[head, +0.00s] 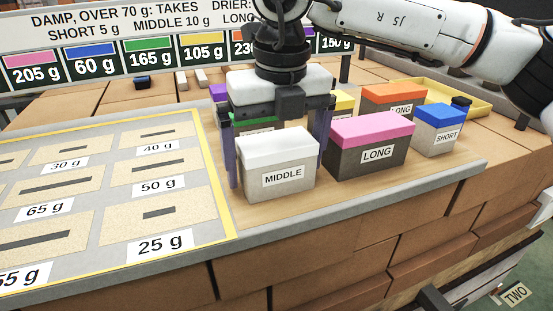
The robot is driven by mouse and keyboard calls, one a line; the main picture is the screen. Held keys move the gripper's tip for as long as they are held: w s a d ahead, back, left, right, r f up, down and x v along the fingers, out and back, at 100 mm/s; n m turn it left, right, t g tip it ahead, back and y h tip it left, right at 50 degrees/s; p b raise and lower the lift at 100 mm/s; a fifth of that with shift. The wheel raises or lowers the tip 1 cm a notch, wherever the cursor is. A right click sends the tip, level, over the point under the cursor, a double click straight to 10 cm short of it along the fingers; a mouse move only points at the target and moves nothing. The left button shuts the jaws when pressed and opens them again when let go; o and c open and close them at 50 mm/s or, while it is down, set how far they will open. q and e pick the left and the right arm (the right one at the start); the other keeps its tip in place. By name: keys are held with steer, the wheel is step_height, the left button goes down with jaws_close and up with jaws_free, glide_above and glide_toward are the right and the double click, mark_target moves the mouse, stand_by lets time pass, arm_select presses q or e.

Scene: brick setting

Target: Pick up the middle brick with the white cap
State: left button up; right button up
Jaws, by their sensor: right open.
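The middle brick with the white cap (276,147) stands upright at the front of the board, its grey body labelled MIDDLE. My right gripper (277,172) is pointed down over it, jaws open. One finger shows on the brick's left side and the other on its right, between it and the pink-capped brick. Gaps to the brick's sides look small; whether either finger touches cannot be told. The lower part of the right finger is partly hidden by the brick. My left gripper is out of view.
A pink-capped LONG brick (373,131) stands close on the right. Behind are green-capped (240,123), yellow-capped (343,102), orange-capped (394,94) and blue-capped SHORT (439,115) bricks. A yellow tray (470,99) lies back right. The weight-marked board (120,226) at left has bare slots.

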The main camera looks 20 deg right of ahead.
steer(key=shift+f, duration=0.2)
steer(key=shift+r, duration=0.1)
steer(key=c, duration=1.6)
